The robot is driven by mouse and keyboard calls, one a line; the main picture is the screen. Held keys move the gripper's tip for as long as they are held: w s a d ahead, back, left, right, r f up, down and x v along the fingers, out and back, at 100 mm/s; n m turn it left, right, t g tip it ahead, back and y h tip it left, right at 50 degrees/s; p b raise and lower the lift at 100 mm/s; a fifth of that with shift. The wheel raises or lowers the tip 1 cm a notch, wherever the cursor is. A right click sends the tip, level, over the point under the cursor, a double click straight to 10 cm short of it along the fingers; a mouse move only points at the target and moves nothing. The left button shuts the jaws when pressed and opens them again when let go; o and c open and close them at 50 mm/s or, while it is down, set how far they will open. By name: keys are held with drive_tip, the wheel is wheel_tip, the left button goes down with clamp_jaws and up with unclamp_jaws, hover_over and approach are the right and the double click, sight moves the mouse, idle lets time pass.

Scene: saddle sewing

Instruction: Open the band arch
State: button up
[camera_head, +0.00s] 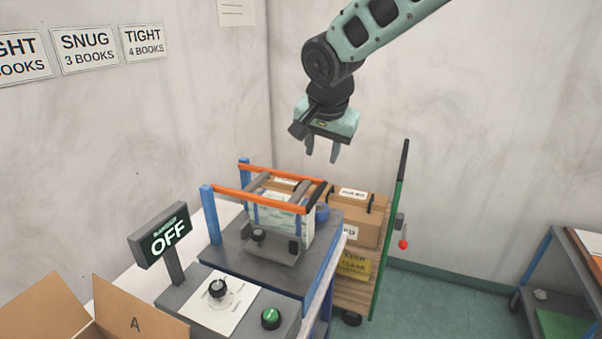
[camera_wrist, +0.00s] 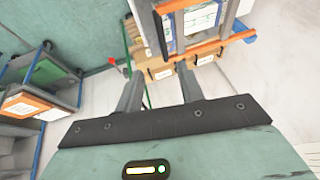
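The band arch (camera_head: 262,204) has two orange bars running from blue posts (camera_head: 211,214) on the left to a dark end piece on the right. It lies roughly level over a bundle of books (camera_head: 285,222) on the grey machine table (camera_head: 228,250). In the wrist view an orange bar of the arch (camera_wrist: 208,48) shows at the top, beyond my fingers. My gripper (camera_head: 321,157) hangs above and to the right of the arch, apart from it. Its two fingers (camera_wrist: 160,85) are spread, with nothing between them.
A sign reading OFF (camera_head: 167,236), a dial (camera_head: 218,289) and a green button (camera_head: 271,318) stand in front of the machine. An open carton (camera_head: 135,318) is at the lower left. A cart with brown boxes (camera_head: 365,222) and a green upright (camera_head: 392,220) stands close right.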

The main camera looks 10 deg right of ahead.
drive_tip(key=p, duration=0.5)
approach(316, 195)
drive_tip(key=x, duration=0.8)
drive_tip(key=shift+w+f, duration=0.1)
drive_tip(key=shift+f, duration=0.05)
clamp_jaws()
